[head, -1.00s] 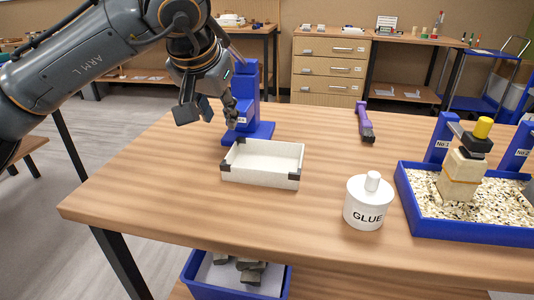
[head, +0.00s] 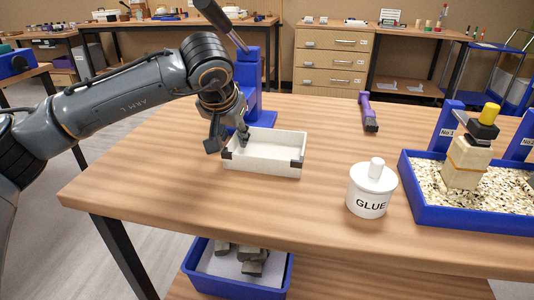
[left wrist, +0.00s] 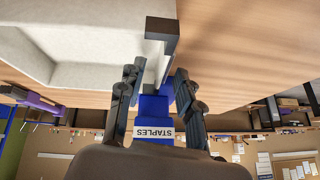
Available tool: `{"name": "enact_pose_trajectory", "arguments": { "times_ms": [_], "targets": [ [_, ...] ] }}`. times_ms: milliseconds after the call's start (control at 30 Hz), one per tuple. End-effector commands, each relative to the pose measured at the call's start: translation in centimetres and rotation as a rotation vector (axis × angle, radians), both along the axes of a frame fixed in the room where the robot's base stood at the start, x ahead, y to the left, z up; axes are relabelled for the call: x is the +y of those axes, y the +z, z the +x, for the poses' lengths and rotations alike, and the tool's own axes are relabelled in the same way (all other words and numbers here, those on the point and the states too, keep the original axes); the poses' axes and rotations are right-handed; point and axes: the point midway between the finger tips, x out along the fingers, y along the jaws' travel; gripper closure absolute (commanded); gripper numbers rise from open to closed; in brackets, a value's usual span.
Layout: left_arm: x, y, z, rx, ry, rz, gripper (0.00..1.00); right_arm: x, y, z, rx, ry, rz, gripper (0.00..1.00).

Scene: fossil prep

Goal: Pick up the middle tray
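A white open tray (head: 272,164) with dark corner pieces lies on the wooden table and looks empty. My left gripper (head: 230,138) is at its left side, pointing down, by the back left corner. In the left wrist view the fingers of my left gripper (left wrist: 160,72) are apart, with the tray's dark corner piece (left wrist: 162,32) and wall end reaching into the gap between them. I cannot tell whether either finger touches the wall. My right gripper is not in view.
A blue stapler-like stand (head: 262,103), labelled STAPLES in the wrist view, is just behind the tray. A glue pot (head: 369,200) stands to the front right, a blue sand tray (head: 410,190) further right, and a purple tool (head: 368,112) behind. The table's front left is clear.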

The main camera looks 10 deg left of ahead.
Motion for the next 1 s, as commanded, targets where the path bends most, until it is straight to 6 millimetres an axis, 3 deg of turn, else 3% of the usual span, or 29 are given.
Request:
{"name": "enact_pose_trajectory", "arguments": {
  "times_ms": [200,400,1000],
  "targets": [
    [0.01,-0.18,0.15,-0.001,0.001,-0.001,0.65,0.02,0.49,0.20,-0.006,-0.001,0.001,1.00],
    [0.01,-0.16,0.14,-0.001,0.001,-0.001,1.00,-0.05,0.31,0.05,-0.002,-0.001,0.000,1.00],
    [0.19,0.01,0.06,-0.002,0.004,0.002,1.00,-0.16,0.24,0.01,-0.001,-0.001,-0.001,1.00]
  ]
}}
